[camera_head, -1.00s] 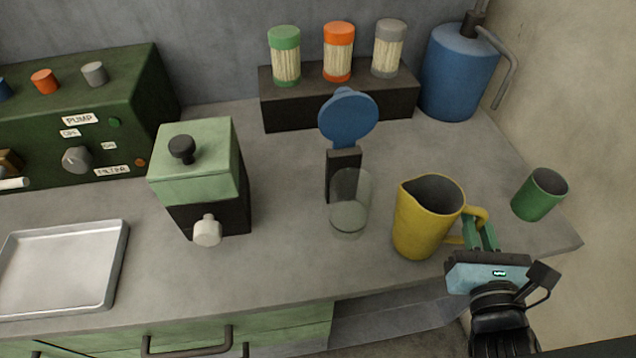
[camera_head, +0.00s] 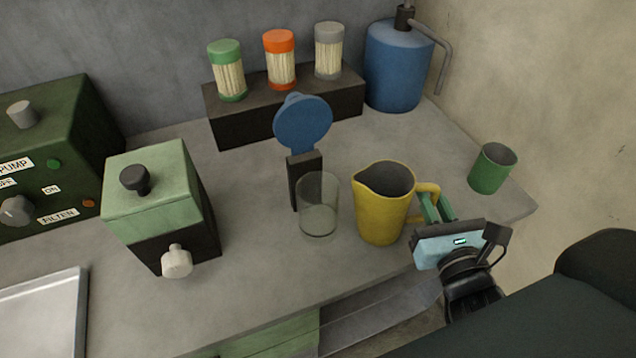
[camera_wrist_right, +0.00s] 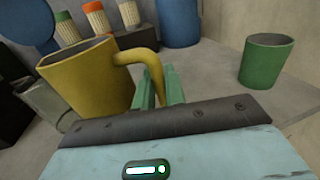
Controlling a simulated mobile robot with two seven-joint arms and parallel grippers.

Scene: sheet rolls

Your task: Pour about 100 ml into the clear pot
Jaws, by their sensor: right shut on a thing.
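The clear pot (camera_head: 319,207) is a see-through glass vessel standing upright on the counter, in front of a black stand with a round blue disc. The yellow jug (camera_head: 381,212) is upright just to its right, its spout towards the pot. My right gripper (camera_head: 432,210) is shut on the jug's handle, at the jug's right side. In the right wrist view the jug (camera_wrist_right: 88,82) fills the left, the gripper's green fingers (camera_wrist_right: 158,88) are at its handle, and the pot (camera_wrist_right: 45,100) is partly hidden behind it. The jug's contents cannot be made out. My left gripper is not in view.
A green cup (camera_head: 492,170) stands to the right, near the wall. A blue pump can (camera_head: 392,68) and a black rack (camera_head: 238,129) with several capped jars are behind. A green box (camera_head: 150,200) with a white knob stands left, beside a metal tray (camera_head: 45,315).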

